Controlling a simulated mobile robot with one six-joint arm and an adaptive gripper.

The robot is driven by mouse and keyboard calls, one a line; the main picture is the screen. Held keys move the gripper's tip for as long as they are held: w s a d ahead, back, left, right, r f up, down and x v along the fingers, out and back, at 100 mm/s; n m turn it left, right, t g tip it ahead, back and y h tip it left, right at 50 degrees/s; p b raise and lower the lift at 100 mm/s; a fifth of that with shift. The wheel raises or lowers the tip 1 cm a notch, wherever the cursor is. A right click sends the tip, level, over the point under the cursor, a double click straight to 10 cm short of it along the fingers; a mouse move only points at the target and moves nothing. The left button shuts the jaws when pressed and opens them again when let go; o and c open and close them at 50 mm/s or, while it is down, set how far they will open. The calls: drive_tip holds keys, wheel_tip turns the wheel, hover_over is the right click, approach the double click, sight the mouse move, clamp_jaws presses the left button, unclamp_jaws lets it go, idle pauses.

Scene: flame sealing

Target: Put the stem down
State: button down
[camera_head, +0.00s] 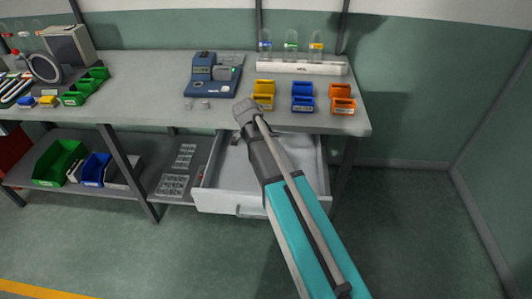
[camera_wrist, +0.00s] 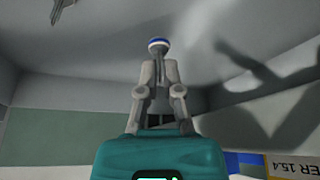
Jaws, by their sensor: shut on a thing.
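In the wrist view, pale grey surfaces surround the fingers, and a shadow of the gripper falls on the right. I cannot tell whether the held thing touches anything.
The bench (camera_head: 140,78) carries a blue machine (camera_head: 203,75), a white rack (camera_head: 300,67) with capped tubes, and yellow (camera_head: 264,95), blue (camera_head: 302,97) and orange (camera_head: 342,99) bins near the drawer. A metal piece (camera_wrist: 60,10) shows at the wrist view's top left. Floor on the right is clear.

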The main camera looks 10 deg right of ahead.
drive_tip(key=shift+w+d+f+b, duration=0.15)
drive_tip(key=shift+w+f+b, duration=0.15)
drive_tip(key=shift+f, duration=0.2)
drive_tip(key=shift+s+f+b, duration=0.1)
drive_tip(key=shift+f+b, duration=1.25)
drive_tip(key=c, duration=0.8)
unclamp_jaws()
drive_tip(key=shift+f, duration=0.1)
drive_tip(key=p+v, duration=1.1)
drive_tip(key=v, duration=0.1)
